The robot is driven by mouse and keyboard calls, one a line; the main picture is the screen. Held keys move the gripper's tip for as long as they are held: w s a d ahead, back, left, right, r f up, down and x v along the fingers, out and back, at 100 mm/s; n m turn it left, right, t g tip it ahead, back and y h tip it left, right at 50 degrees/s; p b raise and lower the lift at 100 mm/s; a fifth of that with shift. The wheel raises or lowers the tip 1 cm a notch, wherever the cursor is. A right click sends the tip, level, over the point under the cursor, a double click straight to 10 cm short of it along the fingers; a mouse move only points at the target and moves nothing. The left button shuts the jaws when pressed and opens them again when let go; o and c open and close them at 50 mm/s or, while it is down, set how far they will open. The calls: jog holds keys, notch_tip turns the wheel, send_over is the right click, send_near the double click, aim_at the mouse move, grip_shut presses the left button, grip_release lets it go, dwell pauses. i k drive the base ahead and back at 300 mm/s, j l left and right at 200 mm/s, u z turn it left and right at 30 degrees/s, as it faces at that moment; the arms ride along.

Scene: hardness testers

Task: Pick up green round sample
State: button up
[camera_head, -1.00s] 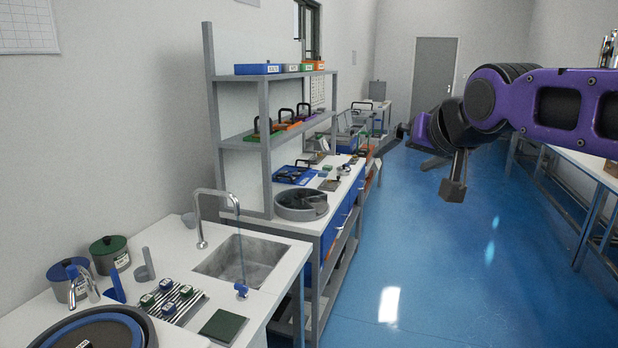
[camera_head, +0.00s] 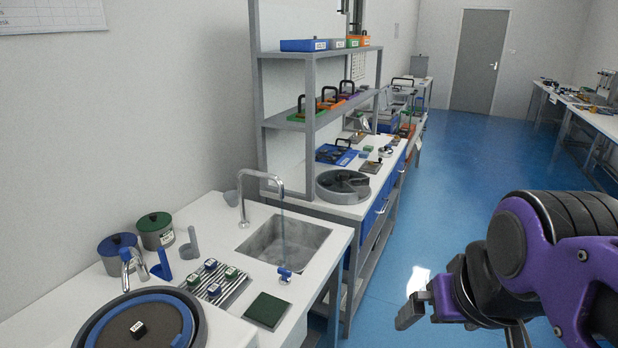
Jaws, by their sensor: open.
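Several small dark samples with green and pale tops sit on a striped metal rack (camera_head: 216,283) on the white counter at the lower left. One green-topped sample (camera_head: 231,272) is at the rack's right side and another (camera_head: 194,280) at its left. They are too small for me to tell which is round. My gripper (camera_head: 424,303) is open and empty at the lower right, over the blue floor. It is well to the right of the counter and apart from the samples.
A dark green square pad (camera_head: 267,310) lies right of the rack. A sink (camera_head: 284,246) with a tall tap is behind it. Blue-lidded (camera_head: 117,245) and green-lidded (camera_head: 155,230) pots stand at the back left. A round blue-rimmed machine (camera_head: 140,325) is in front. The aisle floor (camera_head: 455,190) is clear.

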aim_at(230, 273)
jog(key=u, duration=1.1)
jog(key=i+l+u, duration=0.15)
jog(key=l, duration=0.2)
jog(key=i+l+u, duration=0.15)
jog(key=l, duration=0.2)
jog(key=i+l+u, duration=0.15)
jog(key=l, duration=0.2)
jog(key=i, duration=0.05)
